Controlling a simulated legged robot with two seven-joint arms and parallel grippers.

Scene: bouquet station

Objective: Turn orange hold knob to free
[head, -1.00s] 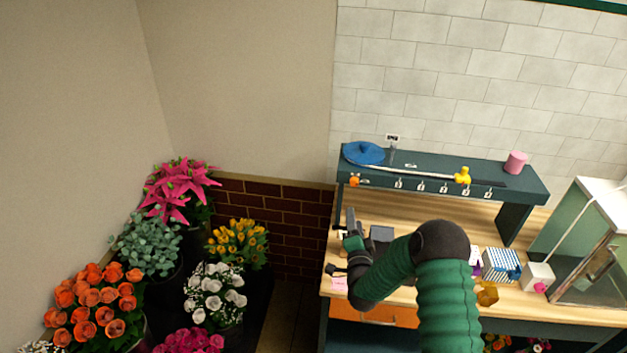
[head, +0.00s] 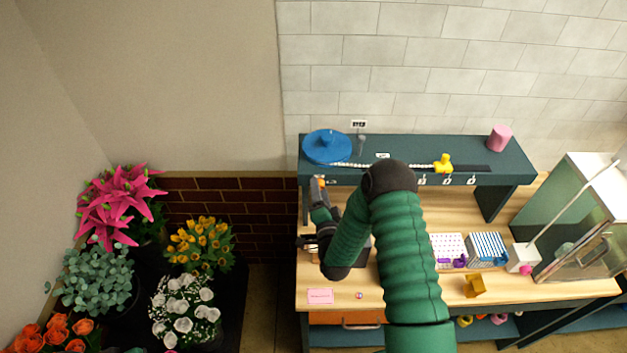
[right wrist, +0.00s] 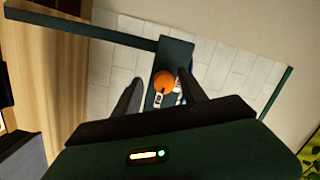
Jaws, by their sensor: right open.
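The orange knob (right wrist: 164,82) shows in the right wrist view on the dark front of the raised shelf, between my two spread fingers. A small white label sits beside it. In the head view my right gripper (head: 318,188) is at the left end of the raised shelf (head: 403,150), just under its front edge, and mostly covers the knob. My right gripper (right wrist: 161,76) is open, with nothing between its fingers that I can see held. Whether a finger touches the knob I cannot tell. My left gripper is not in view.
A blue disc (head: 327,146), a bead string, a yellow duck-like piece (head: 444,163) and a pink cylinder (head: 500,138) stand on the shelf. Below on the wooden bench are a striped box (head: 487,248) and a glass case (head: 580,225). Flowers stand at left.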

